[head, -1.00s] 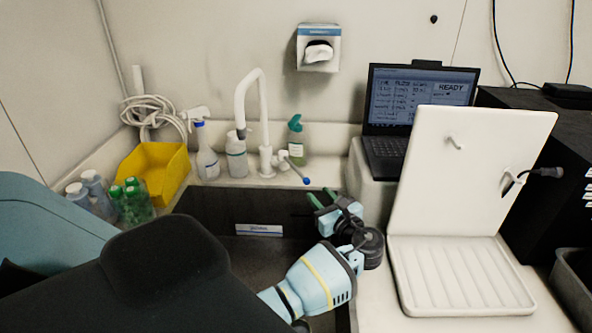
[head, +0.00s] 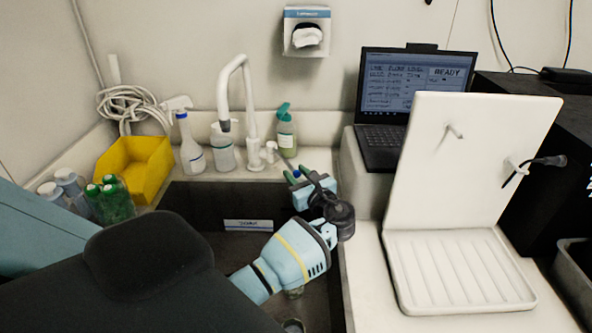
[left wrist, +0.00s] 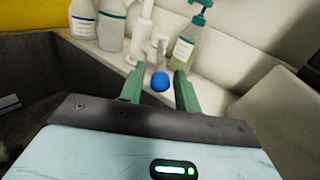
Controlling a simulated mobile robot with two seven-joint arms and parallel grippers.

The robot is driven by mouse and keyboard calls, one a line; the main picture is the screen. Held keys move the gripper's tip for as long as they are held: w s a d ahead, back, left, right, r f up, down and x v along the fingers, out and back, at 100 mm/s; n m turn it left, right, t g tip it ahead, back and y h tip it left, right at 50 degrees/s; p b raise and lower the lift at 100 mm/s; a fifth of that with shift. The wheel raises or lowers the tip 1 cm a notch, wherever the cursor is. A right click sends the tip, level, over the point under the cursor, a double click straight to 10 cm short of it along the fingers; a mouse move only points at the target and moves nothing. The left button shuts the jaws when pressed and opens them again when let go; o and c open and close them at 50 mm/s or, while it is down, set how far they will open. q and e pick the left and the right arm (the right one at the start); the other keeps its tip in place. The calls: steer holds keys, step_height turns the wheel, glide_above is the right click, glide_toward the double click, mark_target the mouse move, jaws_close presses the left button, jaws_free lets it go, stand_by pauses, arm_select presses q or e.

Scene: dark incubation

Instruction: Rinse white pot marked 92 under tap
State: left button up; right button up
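The white tap (head: 252,120) stands behind the dark sink (head: 190,205), its spout curving over to the left. A blue lever knob (left wrist: 160,82) shows between the two green fingers of my left gripper (left wrist: 160,78), with a gap visible on each side. In the head view my left gripper (head: 297,176) is beside the tap's base, over the sink's back right corner. It is open. I see no white pot marked 92; my arm hides much of the sink. My right gripper is not in view.
A spray bottle (head: 190,145), a white bottle (head: 222,150) and a green-topped bottle (head: 286,132) stand around the tap. A yellow bin (head: 135,168) is at left. A white drying rack (head: 465,270) and a laptop (head: 412,95) are at right.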

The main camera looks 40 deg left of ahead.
mark_target(283, 159)
arm_select(q)
steer(key=shift+f+x, duration=0.2)
steer(key=shift+x, duration=0.8)
steer(key=shift+w+a+r+b, duration=0.15)
steer(key=shift+a+r+b, duration=0.1)
steer(key=shift+a+b, duration=0.15)
steer(key=shift+c, duration=0.2)
jaws_close()
